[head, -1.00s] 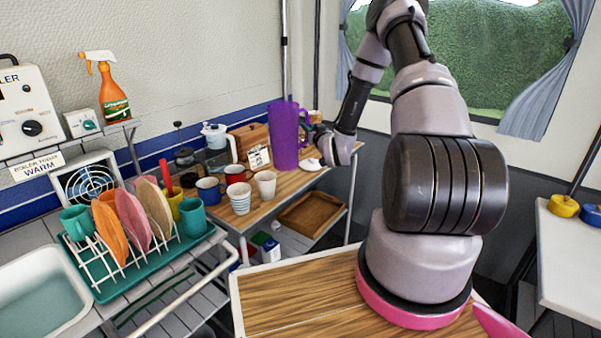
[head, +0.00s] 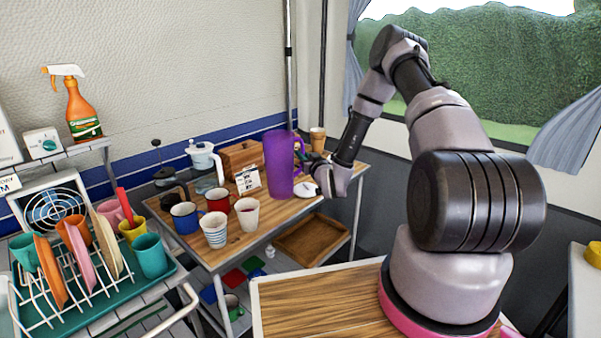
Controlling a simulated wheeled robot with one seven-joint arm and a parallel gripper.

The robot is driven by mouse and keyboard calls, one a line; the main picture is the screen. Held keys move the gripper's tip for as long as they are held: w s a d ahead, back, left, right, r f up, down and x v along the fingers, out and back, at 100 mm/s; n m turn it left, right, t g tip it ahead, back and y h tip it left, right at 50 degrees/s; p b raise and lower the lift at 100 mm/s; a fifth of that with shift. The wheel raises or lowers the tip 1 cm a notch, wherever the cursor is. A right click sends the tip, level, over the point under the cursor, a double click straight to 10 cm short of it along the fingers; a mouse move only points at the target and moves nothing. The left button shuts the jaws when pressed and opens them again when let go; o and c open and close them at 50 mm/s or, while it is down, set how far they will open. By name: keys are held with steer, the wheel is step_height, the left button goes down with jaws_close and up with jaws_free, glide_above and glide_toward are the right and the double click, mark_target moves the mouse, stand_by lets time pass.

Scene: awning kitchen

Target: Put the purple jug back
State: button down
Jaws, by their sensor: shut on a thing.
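The purple jug (head: 279,165) is tall and upright, at the right part of the wooden side table (head: 262,228) in the head view. Its handle faces right, toward my gripper (head: 310,172). My gripper is shut on the jug at its handle side; the fingertips are small and partly hidden. I cannot tell whether the jug's base touches the table top or hangs just above it.
Several cups, among them a blue mug (head: 186,217) and a white cup (head: 247,213), stand left of the jug. Behind are a wooden box (head: 241,156), a card (head: 248,180) and a white pot (head: 205,160). A white lid-like thing (head: 307,190) lies right of the jug. A tan cup (head: 317,138) stands behind.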

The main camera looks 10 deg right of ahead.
steer(key=shift+a+f, duration=0.1)
steer(key=shift+f, duration=2.3)
steer(key=c, duration=0.9)
jaws_free()
